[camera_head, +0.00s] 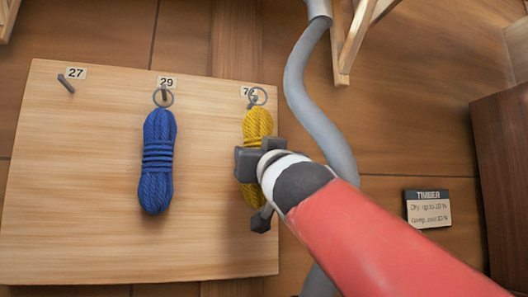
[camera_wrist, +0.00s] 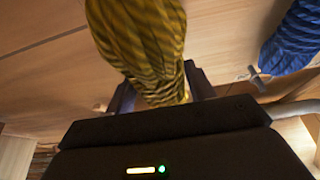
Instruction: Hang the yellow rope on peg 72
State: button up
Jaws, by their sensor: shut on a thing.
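The yellow rope (camera_head: 257,123) is a coiled bundle with a metal ring (camera_head: 258,96) at its top. It hangs upright in front of the right side of the board, at the peg under the partly covered label 72 (camera_head: 247,91). Whether the ring is around that peg (camera_head: 252,103) or only in front of it, I cannot tell. My gripper (camera_head: 255,165) is shut on the middle of the yellow rope and hides part of it. In the wrist view the yellow rope (camera_wrist: 142,45) rises from between my fingers.
The wooden board (camera_head: 80,200) also carries peg 27 (camera_head: 66,84), which is empty, and peg 29, where a blue rope (camera_head: 157,165) hangs by its ring. A grey hose (camera_head: 315,115) runs close to the right of my gripper. A TIMBER sign (camera_head: 428,209) is at the right.

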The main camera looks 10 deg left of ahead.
jog(key=shift+w+a, duration=0.55)
jog(key=shift+w, duration=0.35)
jog(key=shift+w+a+f, duration=0.3)
jog(key=shift+w+f, duration=0.05)
jog(key=shift+w, duration=0.2)
jog(key=o, duration=1.2)
